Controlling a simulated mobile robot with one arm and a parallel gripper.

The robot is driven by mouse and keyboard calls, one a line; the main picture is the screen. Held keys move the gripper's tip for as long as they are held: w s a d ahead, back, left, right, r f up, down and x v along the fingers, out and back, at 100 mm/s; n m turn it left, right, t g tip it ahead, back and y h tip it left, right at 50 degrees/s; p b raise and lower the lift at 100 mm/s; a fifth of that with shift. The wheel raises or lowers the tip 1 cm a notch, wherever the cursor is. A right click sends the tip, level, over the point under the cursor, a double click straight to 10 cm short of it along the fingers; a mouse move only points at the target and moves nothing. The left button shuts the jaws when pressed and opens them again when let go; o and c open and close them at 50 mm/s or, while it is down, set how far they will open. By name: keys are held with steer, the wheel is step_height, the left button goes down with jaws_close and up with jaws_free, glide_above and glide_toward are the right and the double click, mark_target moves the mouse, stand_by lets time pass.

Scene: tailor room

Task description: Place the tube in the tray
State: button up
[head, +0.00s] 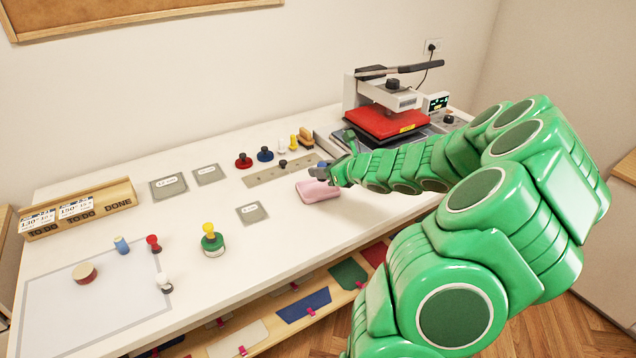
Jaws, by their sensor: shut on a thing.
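My gripper (327,171) is at the end of the green arm, low over the table, right of the middle. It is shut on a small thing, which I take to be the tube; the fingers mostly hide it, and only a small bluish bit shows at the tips. A pink soft-looking block (317,192) lies just below and in front of the gripper. Which thing is the tray is not clear: a wooden holder (122,196) marked TO DO and DONE stands at the far left, and a flat beige strip (262,176) lies left of the gripper.
A heat press (385,118) with a red pad stands behind my arm. Red and blue knobbed stamps (265,154) stand at the back. Grey plates (168,186), a green stamp (213,243) and a blue cylinder (121,245) are further left. The table's middle front is clear.

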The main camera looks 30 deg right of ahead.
steer(key=w+d+f, duration=0.1)
steer(key=w+f, duration=0.1)
steer(key=w+d+f, duration=0.1)
steer(key=w+f, duration=0.1)
steer(key=f, duration=0.1)
steer(key=w+d+f, duration=0.1)
steer(key=w+f, duration=0.1)
steer(key=shift+w+f, duration=0.15)
steer(key=shift+w, duration=0.25)
steer(key=shift+f, duration=1.4)
steer(key=shift+f, duration=0.15)
steer(key=o, duration=1)
